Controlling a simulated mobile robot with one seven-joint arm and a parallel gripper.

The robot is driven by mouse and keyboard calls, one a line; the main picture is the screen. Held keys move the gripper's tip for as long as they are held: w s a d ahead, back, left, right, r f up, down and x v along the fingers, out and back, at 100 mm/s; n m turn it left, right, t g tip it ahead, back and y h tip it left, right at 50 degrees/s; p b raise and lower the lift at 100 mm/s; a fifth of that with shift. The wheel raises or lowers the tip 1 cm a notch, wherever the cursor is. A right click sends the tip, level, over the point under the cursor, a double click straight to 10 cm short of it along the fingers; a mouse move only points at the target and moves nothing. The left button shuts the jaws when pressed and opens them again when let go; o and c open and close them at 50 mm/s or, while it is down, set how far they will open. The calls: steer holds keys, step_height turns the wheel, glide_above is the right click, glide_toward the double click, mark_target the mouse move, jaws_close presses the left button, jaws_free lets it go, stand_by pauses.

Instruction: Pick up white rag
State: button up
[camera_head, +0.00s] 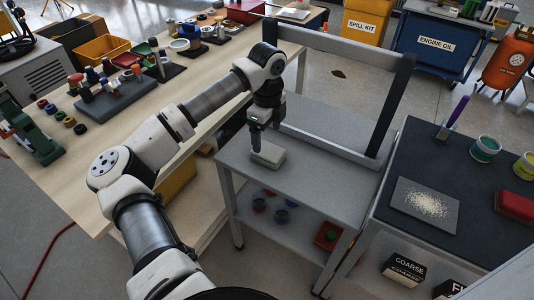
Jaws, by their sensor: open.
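A small off-white, folded-looking block (268,155), which looks like the white rag, lies on the top shelf of the grey cart (325,165). My gripper (257,148) points down just above its left end. The jaws are open, and the far finger is mostly hidden.
The cart's upright handle frame (393,105) stands right of my wrist. A wooden workbench (120,125) with tools and bins is at left. A dark-topped bench (480,165) with a grit-covered plate (425,204) stands at right. The cart top is otherwise clear.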

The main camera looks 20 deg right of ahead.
mark_target(268, 150)
steer(key=shift+s+f+p, duration=0.2)
steer(key=shift+f+p, duration=0.3)
steer(key=shift+f, duration=3.1)
steer(key=shift+c, duration=0.4)
steer(key=c, duration=1)
